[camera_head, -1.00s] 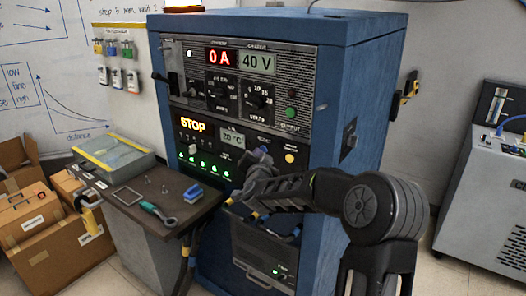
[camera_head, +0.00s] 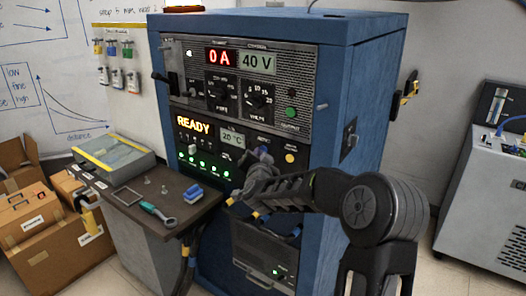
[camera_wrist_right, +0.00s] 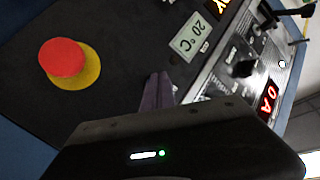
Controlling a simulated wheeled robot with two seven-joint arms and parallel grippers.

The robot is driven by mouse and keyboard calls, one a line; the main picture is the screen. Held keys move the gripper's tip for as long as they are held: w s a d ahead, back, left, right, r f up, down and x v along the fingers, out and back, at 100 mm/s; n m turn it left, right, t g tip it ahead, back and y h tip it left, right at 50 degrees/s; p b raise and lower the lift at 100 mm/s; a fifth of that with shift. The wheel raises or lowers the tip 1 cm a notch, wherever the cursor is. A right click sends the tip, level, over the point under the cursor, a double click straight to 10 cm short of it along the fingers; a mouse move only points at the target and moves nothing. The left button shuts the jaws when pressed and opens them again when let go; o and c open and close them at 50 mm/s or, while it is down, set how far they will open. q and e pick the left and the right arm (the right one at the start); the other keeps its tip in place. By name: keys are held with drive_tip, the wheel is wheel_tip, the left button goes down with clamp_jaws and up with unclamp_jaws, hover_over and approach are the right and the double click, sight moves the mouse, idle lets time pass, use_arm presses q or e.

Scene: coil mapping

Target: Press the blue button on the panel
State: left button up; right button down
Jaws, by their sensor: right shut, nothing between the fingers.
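The lower black panel (camera_head: 205,150) is on the front of the blue cabinet (camera_head: 365,120). It carries a lit READY sign (camera_head: 194,125), a small 20 °C display (camera_head: 231,138) and a row of green lights. My right gripper (camera_head: 262,156) is at this panel, right of and below the display, with its fingers shut and empty. In the right wrist view its fingertips (camera_wrist_right: 157,90) point at the dark panel face below the temperature display. I cannot make out the blue button; the gripper may cover it. I cannot tell if the fingertips touch the panel. My left gripper is out of view.
A red mushroom button on a yellow ring (camera_wrist_right: 66,60) is beside the fingers in the right wrist view. A yellow button (camera_head: 290,158) is right of my gripper.

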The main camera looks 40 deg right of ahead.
drive_tip(key=shift+s+a, duration=0.2)
drive_tip(key=shift+a, duration=0.35)
drive_tip(key=a, duration=0.2)
drive_tip(key=s+a, duration=0.1)
drive_tip(key=a, duration=0.1)
drive_tip(key=shift+s+a, duration=0.2)
drive_tip(key=shift+a, duration=0.2)
idle(0.7)
